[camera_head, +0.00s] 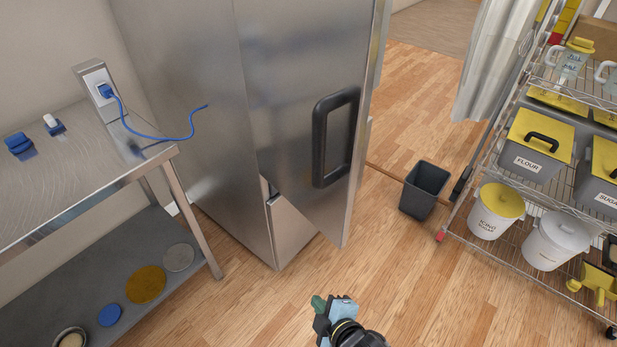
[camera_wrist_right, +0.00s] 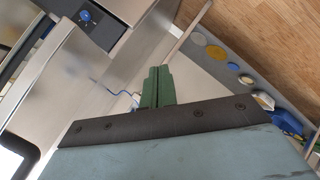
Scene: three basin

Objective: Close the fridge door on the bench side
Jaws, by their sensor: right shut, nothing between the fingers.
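The steel fridge (camera_head: 185,100) stands in the middle of the head view, beside the bench. Its door (camera_head: 300,65), with a black upright handle (camera_head: 318,140), stands partly open, its lower corner out over the floor. My right gripper (camera_head: 319,303) is low in the head view, in front of the door and apart from it. Its green fingers (camera_wrist_right: 157,88) are shut and empty in the wrist view. That view also shows steel surfaces and part of a black handle (camera_wrist_right: 28,155) at the left. My left gripper is not in view.
A steel bench (camera_head: 75,165) with a lower shelf stands at the left, with a blue cable (camera_head: 165,138) plugged in above. A grey bin (camera_head: 425,188) stands behind the door. A wire rack (camera_head: 520,255) of tubs stands at the right. Floor in front is clear.

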